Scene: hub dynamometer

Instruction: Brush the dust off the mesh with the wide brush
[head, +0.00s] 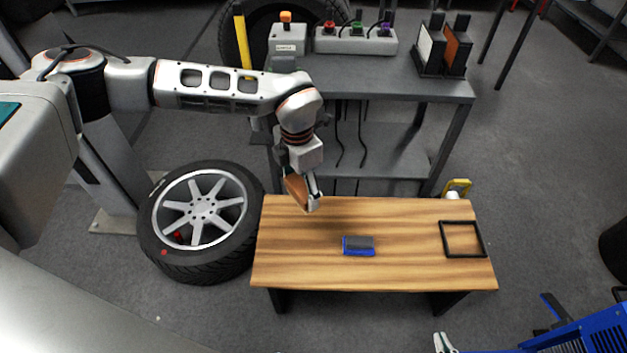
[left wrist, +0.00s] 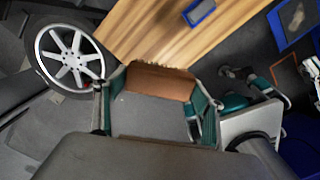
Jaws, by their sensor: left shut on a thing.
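My left gripper (head: 311,203) hangs above the back left of the wooden table, shut on the wide brush (head: 296,188).
On the wooden table (head: 300,268) lie a small blue block with a grey top (head: 358,246) and a black rectangular frame (head: 462,239). A wheel (head: 200,215) stands left of the table. Behind is a grey bench (head: 410,88) with control boxes. The table's front left is clear.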

